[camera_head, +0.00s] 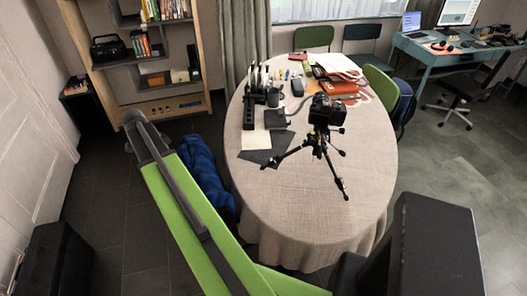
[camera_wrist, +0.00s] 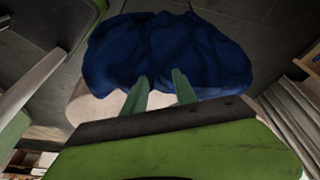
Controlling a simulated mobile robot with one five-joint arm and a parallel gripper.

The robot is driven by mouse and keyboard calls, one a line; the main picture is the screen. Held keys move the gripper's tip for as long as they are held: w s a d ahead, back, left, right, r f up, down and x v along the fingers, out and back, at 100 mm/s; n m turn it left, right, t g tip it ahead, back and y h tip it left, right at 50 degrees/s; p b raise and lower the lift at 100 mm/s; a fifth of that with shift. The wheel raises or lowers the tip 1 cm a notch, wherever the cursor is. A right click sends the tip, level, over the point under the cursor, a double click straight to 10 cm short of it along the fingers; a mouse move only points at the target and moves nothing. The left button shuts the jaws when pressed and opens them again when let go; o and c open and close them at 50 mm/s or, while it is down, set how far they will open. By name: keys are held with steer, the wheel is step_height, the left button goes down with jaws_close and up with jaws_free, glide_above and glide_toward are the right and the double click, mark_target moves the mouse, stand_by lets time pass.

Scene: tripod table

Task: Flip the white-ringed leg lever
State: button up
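A black tripod (camera_head: 319,145) stands on the round table (camera_head: 255,200) with its legs spread. A black camera (camera_head: 325,110) sits on top of it. Small coloured marks show on its legs, but I cannot make out the white-ringed lever at this size. My gripper (camera_wrist: 160,74) shows in the wrist view as two green fingers, apart, with nothing between their tips. Beyond them is a dark blue cloth bundle (camera_wrist: 165,45). The tripod is not in the wrist view. I cannot make out the fingers in the head view.
The blue bundle also lies beside the table's left edge (camera_head: 203,172). Papers and folders (camera_head: 340,75), dark sheets (camera_head: 262,155) and black stands (camera_head: 255,95) crowd the table's back and left. Its front is clear.

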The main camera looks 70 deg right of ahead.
steer(key=s+d+r+m+g+p, duration=0.1)
steer(key=s+d+r+m+p, duration=0.3)
steer(key=s+d, duration=0.85)
steer(key=m+y, duration=0.1)
steer(key=m, duration=0.2)
glide_toward(271, 160)
steer(key=shift+g, duration=0.3)
steer(key=b+x, duration=0.2)
steer(key=b, duration=0.3)
steer(key=b+x, duration=0.3)
steer(key=b, duration=0.2)
steer(key=b+x, duration=0.2)
steer(key=b, duration=0.4)
steer(key=shift+w+d+f, duration=0.1)
steer(key=shift+w+f, duration=0.2)
steer(key=shift+r, duration=0.1)
steer(key=shift+s+m, duration=0.1)
steer(key=shift+m, duration=0.2)
jaws_close()
